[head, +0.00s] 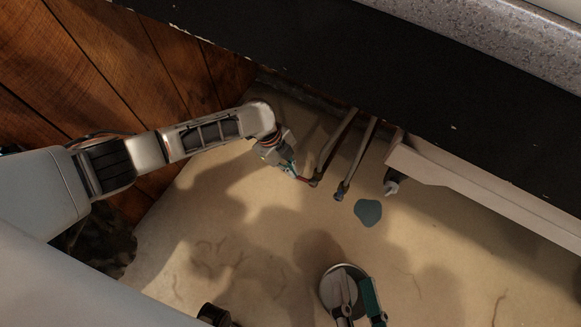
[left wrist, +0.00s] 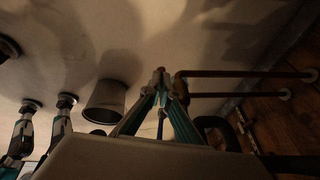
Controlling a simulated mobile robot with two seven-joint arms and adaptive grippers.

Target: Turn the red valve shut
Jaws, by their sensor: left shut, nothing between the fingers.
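My left gripper (head: 295,173) reaches in from the left, its closed fingertips beside the end of a pipe. In the left wrist view its teal fingers meet in a point (left wrist: 160,76) close to the pipe's bend, with nothing seen between them. A small reddish part (head: 304,179) shows between the fingertips and the pipe end; it may be the red valve, but it is too small and dark to be sure. Its handle position cannot be read. My right gripper (head: 361,290) is at the bottom of the head view, fingers apart, over or beside a bucket.
Two pipes (head: 338,142) come out under a dark cabinet edge (head: 330,55). A blue-grey puddle (head: 368,212) lies on the pale floor. A pale beam (head: 450,178) bounds the right. Wooden boards (head: 120,60) are at upper left.

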